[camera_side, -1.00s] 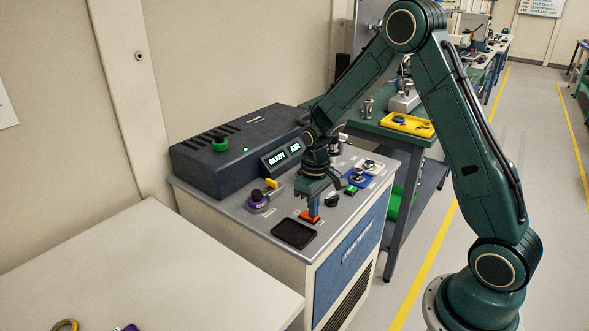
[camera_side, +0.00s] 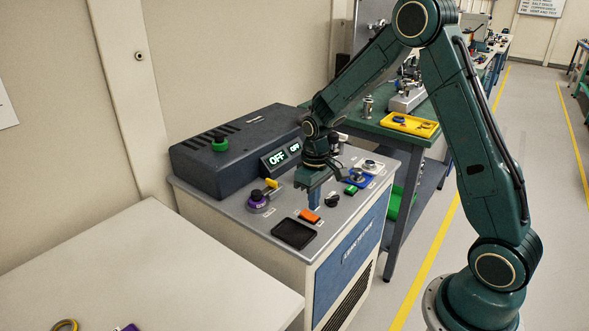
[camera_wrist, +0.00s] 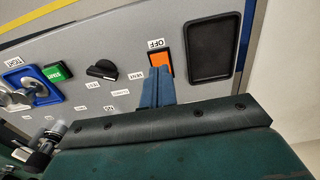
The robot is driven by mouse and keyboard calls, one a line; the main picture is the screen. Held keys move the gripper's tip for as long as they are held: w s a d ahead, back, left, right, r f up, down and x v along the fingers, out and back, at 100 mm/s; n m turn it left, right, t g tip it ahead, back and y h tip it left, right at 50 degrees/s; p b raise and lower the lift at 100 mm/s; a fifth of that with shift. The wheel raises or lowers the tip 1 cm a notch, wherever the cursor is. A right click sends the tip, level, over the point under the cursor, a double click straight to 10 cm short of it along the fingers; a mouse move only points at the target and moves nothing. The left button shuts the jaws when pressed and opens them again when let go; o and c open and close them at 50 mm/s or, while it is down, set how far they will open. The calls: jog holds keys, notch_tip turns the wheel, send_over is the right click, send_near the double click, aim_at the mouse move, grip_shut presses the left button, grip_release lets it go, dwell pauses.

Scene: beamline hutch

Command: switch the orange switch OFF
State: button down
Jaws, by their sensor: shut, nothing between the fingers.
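The orange switch (camera_side: 309,216) is a small rocker on the grey console top (camera_side: 240,212), beside the black tray. In the wrist view the orange switch (camera_wrist: 160,65) lies just past my fingertips, with an "OFF" label at one end. My gripper (camera_side: 314,206) is shut and empty, pointing down just above and behind the switch. In the wrist view my gripper (camera_wrist: 158,82) shows its blue fingers together, partly overlapping the near end of the switch. The display (camera_side: 281,156) reads "OFF" in both fields.
A black tray (camera_side: 293,233) lies in front of the switch. A black knob (camera_side: 332,200), a green button (camera_side: 350,190) and a blue-based fitting (camera_side: 362,176) stand to the right. A purple knob with a yellow lever (camera_side: 260,199) stands to the left.

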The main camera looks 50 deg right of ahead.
aim_at(313, 217)
jog(key=shift+r, duration=2.15)
jog(key=s+a+r+t, duration=0.3)
jog(key=s+a+r, duration=0.2)
jog(key=s+r, duration=0.6)
jog(key=s+a+r+t, duration=0.2)
jog(key=s+a+r, duration=0.2)
jog(key=s, duration=0.8)
notch_tip(313, 217, up, 2)
jog(key=shift+r+t, duration=0.1)
jog(key=shift+t, duration=0.2)
